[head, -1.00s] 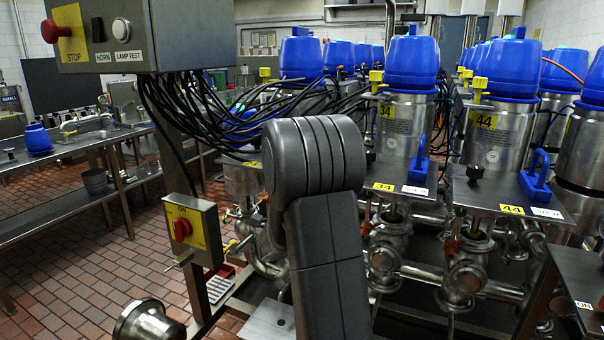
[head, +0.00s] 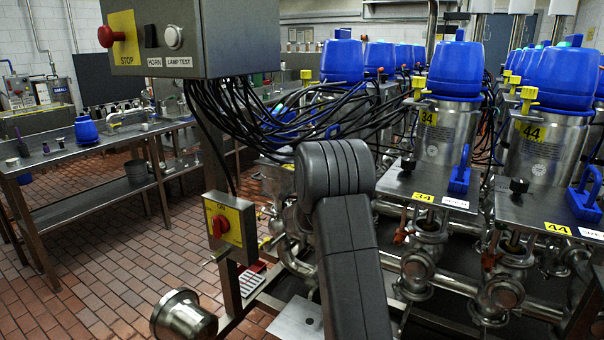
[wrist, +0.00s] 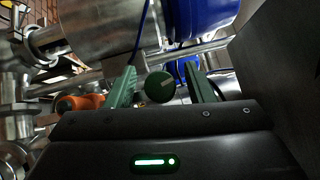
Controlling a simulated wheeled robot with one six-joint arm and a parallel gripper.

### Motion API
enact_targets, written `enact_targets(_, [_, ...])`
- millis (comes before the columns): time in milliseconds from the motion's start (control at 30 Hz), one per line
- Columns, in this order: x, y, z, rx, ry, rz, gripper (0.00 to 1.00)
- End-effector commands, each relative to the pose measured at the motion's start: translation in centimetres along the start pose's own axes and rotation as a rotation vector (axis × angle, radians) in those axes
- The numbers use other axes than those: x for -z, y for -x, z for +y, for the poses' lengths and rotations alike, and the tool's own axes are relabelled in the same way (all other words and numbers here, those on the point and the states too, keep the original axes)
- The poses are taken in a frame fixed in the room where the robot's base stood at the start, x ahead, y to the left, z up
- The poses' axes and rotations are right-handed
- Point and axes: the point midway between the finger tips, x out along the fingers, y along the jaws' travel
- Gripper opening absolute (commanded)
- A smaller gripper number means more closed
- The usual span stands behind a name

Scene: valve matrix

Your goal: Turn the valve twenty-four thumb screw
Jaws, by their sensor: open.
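A control box (head: 155,40) with black cables hangs at upper left. A yellow switch box (head: 230,228) with a red knob stands left of my arm. A steel bench (head: 90,160) stands further left, with open tiled floor (head: 110,260) before it. In the wrist view, steel pipework (wrist: 20,110) is close at left.

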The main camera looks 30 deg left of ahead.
Motion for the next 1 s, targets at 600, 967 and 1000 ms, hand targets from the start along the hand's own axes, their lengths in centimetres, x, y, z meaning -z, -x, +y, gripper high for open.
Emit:
enact_targets(600, [0.0,-0.91,0.02,0.0,0.0,0.0,0.15])
enact_targets(967, [0.0,-0.93,0.01,-0.068,0.067,0.001,0.04])
enact_targets(1000, [0.0,-0.93,0.08,-0.08,0.079,0.001,0.04])
